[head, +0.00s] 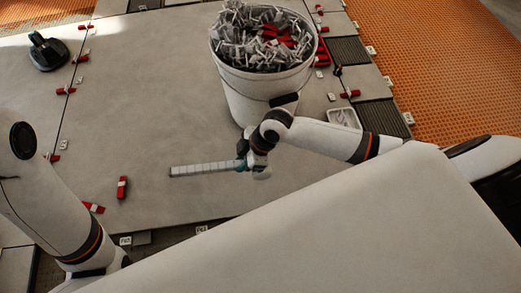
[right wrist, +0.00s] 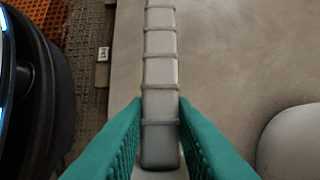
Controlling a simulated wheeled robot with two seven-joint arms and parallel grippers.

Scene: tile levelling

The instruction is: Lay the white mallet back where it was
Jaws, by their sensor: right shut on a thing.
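My right gripper (head: 243,164) is shut on a long, pale grey ribbed bar (head: 205,169) that points left over the big grey tile, in front of the bucket. In the right wrist view the teal fingers (right wrist: 160,145) sit on both sides of the bar (right wrist: 160,72), which runs straight up the picture. It looks like the white mallet's handle; I cannot make out a mallet head. Whether the bar touches the tile or hangs above it I cannot tell. My left arm shows at the left, but its gripper is out of view.
A white bucket (head: 262,100) full of grey clips and red wedges stands behind the right gripper. A black suction-cup-like tool (head: 47,50) is at the far left. The tile's middle left (head: 130,125) is clear.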

